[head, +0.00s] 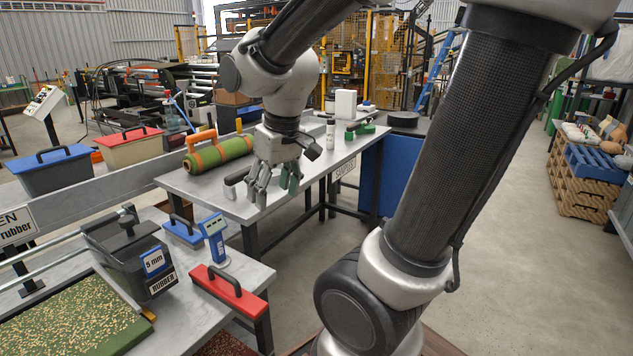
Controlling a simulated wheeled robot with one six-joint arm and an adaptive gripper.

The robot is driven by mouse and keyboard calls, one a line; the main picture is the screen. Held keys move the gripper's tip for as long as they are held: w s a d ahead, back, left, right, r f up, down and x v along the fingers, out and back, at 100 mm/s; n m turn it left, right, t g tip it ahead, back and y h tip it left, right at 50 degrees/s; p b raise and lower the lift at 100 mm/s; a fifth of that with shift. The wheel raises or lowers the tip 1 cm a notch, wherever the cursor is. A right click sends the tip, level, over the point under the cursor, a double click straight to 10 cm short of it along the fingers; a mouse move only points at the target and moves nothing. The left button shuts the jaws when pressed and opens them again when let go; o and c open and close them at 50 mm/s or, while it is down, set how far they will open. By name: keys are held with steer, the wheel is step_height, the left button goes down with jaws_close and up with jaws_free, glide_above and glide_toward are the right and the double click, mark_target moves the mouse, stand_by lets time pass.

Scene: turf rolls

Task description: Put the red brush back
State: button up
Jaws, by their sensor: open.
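The red brush (230,292), a long red block with a black handle on top, lies at the right edge of the near table (205,318) in the head view. My gripper (273,190) is open and points down above the front part of the middle table (222,208). It is apart from the red brush, farther back and to its right. A green piece shows close by the gripper's right finger; I cannot tell whether they touch. A blue brush (184,233) with a dark handle lies farther back on the near table.
A green roll (222,152) with orange bands lies left of my gripper. A blue and white device (214,240) and a black box (130,255) marked RUBBER stand near the red brush. Blue (50,176) and red-lidded (132,150) bins stand at left.

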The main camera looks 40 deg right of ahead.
steer(key=s+d+r+m+t, duration=0.1)
steer(key=s+d+r, duration=0.3)
steer(key=s, duration=0.5)
steer(key=shift+s+d+t+h, duration=0.15)
steer(key=shift+s+t+h, duration=0.1)
steer(key=shift+t+h, duration=0.05)
